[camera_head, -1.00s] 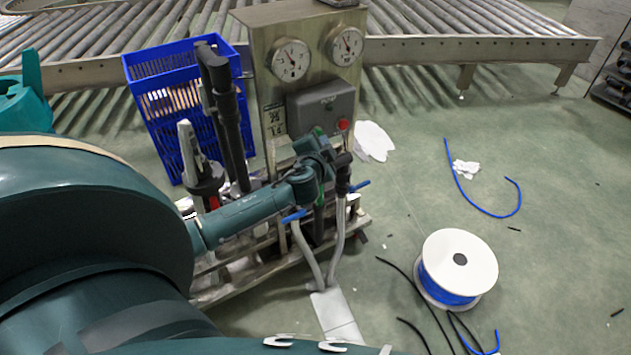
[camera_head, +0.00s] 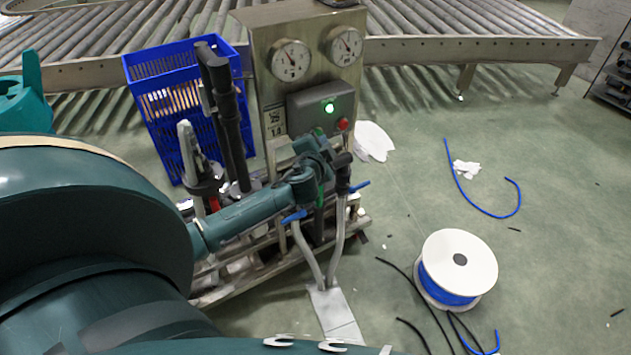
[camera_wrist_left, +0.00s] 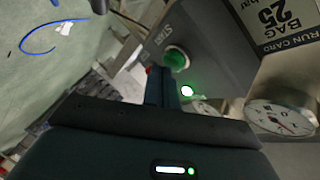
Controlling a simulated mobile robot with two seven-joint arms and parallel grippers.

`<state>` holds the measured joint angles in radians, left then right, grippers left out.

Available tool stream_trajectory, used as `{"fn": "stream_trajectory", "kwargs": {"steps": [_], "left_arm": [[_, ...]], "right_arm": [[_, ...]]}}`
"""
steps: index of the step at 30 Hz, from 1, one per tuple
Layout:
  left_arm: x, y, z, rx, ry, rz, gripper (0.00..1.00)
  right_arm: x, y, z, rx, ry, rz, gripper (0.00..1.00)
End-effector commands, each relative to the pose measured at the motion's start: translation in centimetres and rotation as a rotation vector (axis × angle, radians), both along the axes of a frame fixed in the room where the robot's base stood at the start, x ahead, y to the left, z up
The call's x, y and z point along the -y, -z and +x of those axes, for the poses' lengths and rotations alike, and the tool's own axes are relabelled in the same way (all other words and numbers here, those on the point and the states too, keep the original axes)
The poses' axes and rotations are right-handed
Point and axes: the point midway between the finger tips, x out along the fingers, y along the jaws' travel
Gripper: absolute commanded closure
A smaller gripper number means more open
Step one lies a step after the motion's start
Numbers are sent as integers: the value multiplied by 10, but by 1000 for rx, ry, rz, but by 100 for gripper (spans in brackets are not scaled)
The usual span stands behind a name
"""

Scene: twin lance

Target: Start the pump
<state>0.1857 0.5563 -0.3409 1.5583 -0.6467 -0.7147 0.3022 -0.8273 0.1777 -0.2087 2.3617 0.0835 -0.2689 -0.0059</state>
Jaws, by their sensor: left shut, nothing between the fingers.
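The pump stand has a grey control box (camera_head: 305,115) on its steel panel. A lamp (camera_head: 329,107) on the box glows green; it also shows in the left wrist view (camera_wrist_left: 187,91). The green button (camera_wrist_left: 175,58) marked START is in the left wrist view, just beyond my fingertips. I cannot tell whether they touch it. A red button (camera_head: 343,124) sits at the box's lower right. My left gripper (camera_head: 320,140) is shut and empty, just below the box. It partly hides the box's lower edge. My right gripper is not in view.
Two round gauges (camera_head: 290,60) sit above the box. A blue crate (camera_head: 165,110) stands to the left and a roller conveyor (camera_head: 430,50) behind. A blue cable spool (camera_head: 460,258) and loose hoses lie on the floor at right. Open floor lies around them.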

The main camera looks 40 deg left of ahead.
Motion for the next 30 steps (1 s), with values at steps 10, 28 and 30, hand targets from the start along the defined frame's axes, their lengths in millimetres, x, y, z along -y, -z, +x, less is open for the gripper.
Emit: {"fn": "stream_trajectory", "kwargs": {"steps": [10, 28, 30], "left_arm": [[5, 0, -2, -1, 2, -2, 100], [55, 0, -23, 0, 1, -1, 100], [57, 0, -23, 0, 1, -1, 100]], "right_arm": [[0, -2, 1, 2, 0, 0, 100], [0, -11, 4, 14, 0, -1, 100], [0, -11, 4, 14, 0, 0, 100]]}}
